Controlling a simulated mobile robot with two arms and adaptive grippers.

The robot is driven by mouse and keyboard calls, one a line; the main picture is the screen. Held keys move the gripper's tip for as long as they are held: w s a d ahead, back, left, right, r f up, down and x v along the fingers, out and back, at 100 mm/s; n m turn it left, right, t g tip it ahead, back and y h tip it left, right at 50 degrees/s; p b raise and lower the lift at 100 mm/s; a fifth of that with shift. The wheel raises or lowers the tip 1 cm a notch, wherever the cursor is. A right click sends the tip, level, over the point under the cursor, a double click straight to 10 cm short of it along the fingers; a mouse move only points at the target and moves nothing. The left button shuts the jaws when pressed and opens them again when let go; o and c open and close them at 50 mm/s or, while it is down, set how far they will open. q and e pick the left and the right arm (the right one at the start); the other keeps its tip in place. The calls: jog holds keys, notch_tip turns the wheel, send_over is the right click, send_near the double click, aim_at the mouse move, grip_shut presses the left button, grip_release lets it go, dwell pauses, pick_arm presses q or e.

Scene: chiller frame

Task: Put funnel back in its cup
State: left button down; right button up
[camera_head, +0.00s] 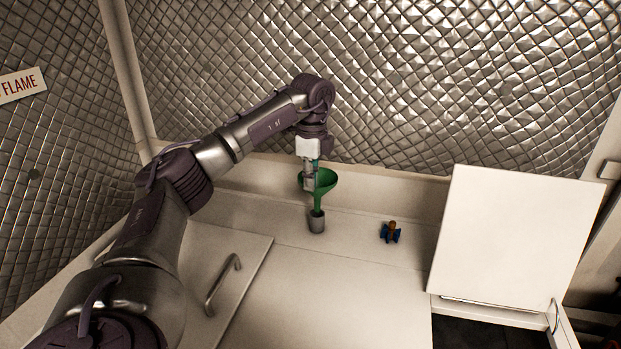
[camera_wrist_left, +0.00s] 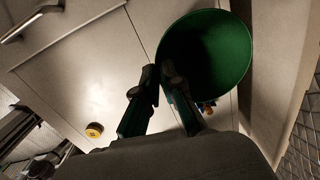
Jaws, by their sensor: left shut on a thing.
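A green funnel (camera_head: 324,181) is upright in the head view, its spout at the mouth of a small grey metal cup (camera_head: 317,222) on the white surface. I cannot tell how deep the spout sits in the cup. My left gripper (camera_head: 309,187) points down and is shut on the funnel's rim. In the left wrist view the funnel (camera_wrist_left: 206,50) shows as a wide dark green bowl beside the fingertips (camera_wrist_left: 161,78). The cup is hidden there. My right gripper is not in view.
A small blue and brown object (camera_head: 390,231) stands right of the cup. A white lid (camera_head: 513,232) stands raised at the right beside a dark opening. A closed lid with a metal handle (camera_head: 223,284) lies at the left. A quilted metal wall rises behind.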

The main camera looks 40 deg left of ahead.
pick_arm(q)
jog(key=shift+f+b, duration=1.4)
jog(key=shift+f, duration=1.45)
jog(key=c, duration=1.2)
grip_release()
jog(key=r, duration=1.2)
jog(key=shift+d, duration=0.2)
jog(key=shift+f, duration=0.15)
